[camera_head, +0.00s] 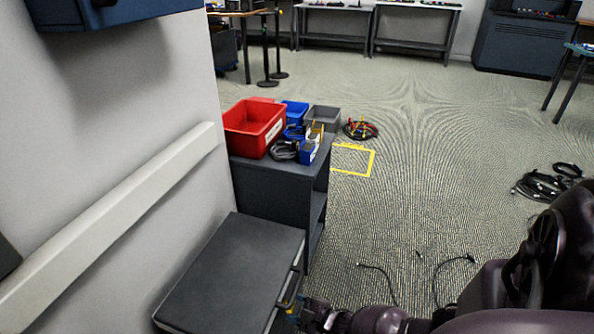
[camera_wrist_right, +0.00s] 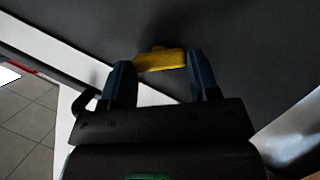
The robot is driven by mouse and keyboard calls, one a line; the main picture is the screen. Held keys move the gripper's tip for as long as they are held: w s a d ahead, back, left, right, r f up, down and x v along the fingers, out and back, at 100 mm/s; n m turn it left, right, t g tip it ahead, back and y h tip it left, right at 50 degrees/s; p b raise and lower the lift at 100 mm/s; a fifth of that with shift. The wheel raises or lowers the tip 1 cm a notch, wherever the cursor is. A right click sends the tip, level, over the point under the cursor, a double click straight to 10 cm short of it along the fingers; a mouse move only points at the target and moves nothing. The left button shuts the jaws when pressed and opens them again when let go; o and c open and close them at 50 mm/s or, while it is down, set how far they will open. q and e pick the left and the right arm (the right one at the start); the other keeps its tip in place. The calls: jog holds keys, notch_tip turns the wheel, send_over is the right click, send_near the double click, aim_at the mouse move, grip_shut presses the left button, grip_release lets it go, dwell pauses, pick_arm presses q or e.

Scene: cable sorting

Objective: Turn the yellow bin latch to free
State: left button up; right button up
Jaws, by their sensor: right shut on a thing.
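The bin (camera_head: 232,277) is a low dark box with a flat grey lid at the lower middle of the head view, standing against the wall. Its yellow latch (camera_wrist_right: 160,60) lies between the two blue fingers of my right gripper (camera_wrist_right: 160,78) in the right wrist view. The fingers are shut on the latch, one at each end. In the head view my right gripper (camera_head: 294,307) is at the bin's right side, near the front, and the latch is mostly hidden there. My left gripper does not show.
Behind the bin a dark cabinet (camera_head: 275,190) carries a red bin (camera_head: 252,128), a blue bin (camera_head: 294,112) and a grey bin (camera_head: 323,117). Cables (camera_head: 545,186) lie on the floor at right. A yellow square (camera_head: 371,163) is marked on open carpet. The wall (camera_head: 120,130) is close on the left.

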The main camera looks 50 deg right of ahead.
pick_arm(q)
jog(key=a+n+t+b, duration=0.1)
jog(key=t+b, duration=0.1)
jog(key=b, duration=0.3)
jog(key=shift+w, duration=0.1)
pick_arm(e)
jog(key=n+t, duration=0.1)
jog(key=n, duration=0.1)
jog(key=n+t+h, duration=0.1)
jog(key=n, duration=0.2)
jog(key=f+n+t+h, duration=0.1)
jog(key=n, duration=0.2)
jog(key=shift+s+a+f+t, duration=0.1)
jog(key=shift+s+t, duration=0.05)
jog(key=shift+t, duration=0.15)
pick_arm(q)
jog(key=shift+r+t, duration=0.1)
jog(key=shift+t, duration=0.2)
pick_arm(e)
jog(key=o, duration=0.9)
pick_arm(q)
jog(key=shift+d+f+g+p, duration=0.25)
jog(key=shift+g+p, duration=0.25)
jog(key=shift+p, duration=0.3)
pick_arm(e)
jog(key=s, duration=1)
jog(key=shift+s, duration=0.35)
